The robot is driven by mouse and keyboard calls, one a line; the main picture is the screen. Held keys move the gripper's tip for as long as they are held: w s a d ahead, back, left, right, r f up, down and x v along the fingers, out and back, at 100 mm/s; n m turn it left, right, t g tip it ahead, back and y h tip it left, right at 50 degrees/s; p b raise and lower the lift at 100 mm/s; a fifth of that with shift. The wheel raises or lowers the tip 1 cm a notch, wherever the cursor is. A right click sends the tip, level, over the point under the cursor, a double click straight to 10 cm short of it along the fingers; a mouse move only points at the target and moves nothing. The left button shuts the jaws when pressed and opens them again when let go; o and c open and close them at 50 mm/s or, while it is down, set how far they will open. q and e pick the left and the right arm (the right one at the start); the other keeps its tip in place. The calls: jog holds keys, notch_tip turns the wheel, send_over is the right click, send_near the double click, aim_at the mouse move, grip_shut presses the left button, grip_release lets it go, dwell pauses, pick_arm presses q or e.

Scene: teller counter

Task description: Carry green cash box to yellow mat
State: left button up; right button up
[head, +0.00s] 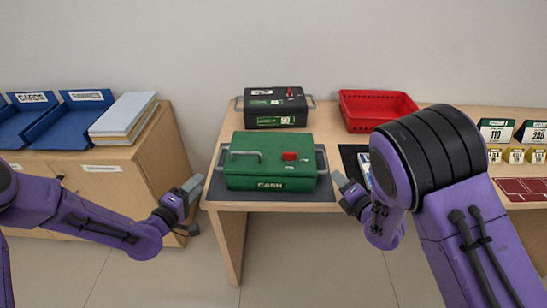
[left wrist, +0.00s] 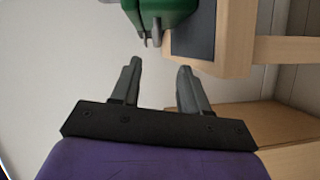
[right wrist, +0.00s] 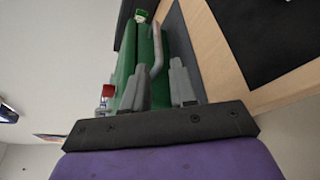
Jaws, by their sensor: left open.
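The green cash box (head: 270,166) with a red latch sits on a dark grey mat (head: 270,205) at the table's front edge. It has a bar handle at each end. My left gripper (head: 190,190) is open and empty, left of the box; in the left wrist view the left end handle (left wrist: 156,36) is ahead of its fingertips, apart from them. My right gripper (head: 346,187) is beside the right end. In the right wrist view its fingers are apart, with the right handle (right wrist: 157,50) near and partly between the tips. I see no yellow mat.
A black cash box (head: 275,106) stands behind the green one. A red basket (head: 375,109) is at the back right. A black mat (head: 349,155) lies to the right, partly hidden by my right arm. Blue trays (head: 72,119) sit on the left cabinet.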

aim_at(216, 164)
jog(key=shift+w+a, duration=0.15)
jog(key=shift+w, duration=0.15)
jog(key=shift+s+a+r, duration=0.1)
jog(key=shift+r, duration=0.05)
jog(key=shift+s+d+r, duration=0.2)
jog(key=shift+s+d, duration=0.05)
jog(key=shift+s, duration=0.15)
jog(key=shift+w+f, duration=0.1)
jog(key=shift+w, duration=0.1)
pick_arm(q)
jog(key=x, duration=1)
jog(key=shift+w+d+r, duration=0.15)
jog(key=shift+d+r, duration=0.05)
jog(key=shift+r, duration=0.05)
pick_arm(e)
jog(key=x, duration=1)
jog(key=shift+w, duration=0.15)
